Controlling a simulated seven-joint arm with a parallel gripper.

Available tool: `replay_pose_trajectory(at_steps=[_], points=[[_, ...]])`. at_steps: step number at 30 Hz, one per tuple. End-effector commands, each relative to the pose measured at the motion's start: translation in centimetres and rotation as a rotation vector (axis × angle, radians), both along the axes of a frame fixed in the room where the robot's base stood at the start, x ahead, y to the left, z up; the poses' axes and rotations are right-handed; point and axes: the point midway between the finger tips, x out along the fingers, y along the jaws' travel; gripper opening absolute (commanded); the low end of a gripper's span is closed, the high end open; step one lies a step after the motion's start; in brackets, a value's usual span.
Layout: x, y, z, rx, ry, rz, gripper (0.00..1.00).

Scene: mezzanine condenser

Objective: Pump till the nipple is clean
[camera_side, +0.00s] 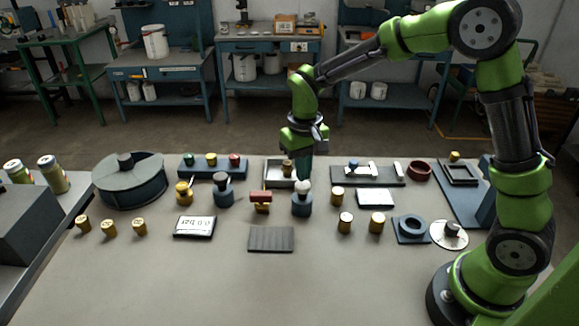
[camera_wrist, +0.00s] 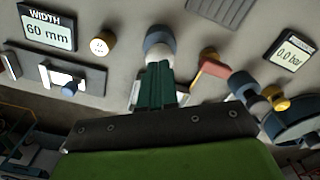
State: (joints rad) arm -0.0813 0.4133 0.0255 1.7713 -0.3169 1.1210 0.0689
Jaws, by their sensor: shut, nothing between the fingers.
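My gripper (camera_side: 304,178) is shut and empty, pointing down behind a blue round base with a white domed top (camera_side: 302,198). In the wrist view my dark green fingers (camera_wrist: 157,70) overlap the edge of that white top (camera_wrist: 158,50); I cannot tell whether they touch it. To its left in the side view stands a red-topped brass fitting (camera_side: 260,200). Further left are a blue base with a dark knob (camera_side: 223,190) and a yellow valve-like piece (camera_side: 184,193). A pressure display (camera_wrist: 289,56) reads 0.0 bar. I cannot tell which piece is the nipple.
A ribbed grey pad (camera_side: 271,239) lies in front. A width display (camera_wrist: 48,30) reads 60 mm. Brass knobs (camera_side: 337,196) stand to the right, a large round drum (camera_side: 130,185) far left. The table's front is clear.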

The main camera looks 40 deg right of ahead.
Motion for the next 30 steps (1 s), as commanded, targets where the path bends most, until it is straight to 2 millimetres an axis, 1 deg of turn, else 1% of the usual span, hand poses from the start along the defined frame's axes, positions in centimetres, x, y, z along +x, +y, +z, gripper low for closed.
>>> replay_pose_trajectory(at_steps=[30], points=[[0.0,0.0,-3.1,0.0,0.002,-0.001,0.0]])
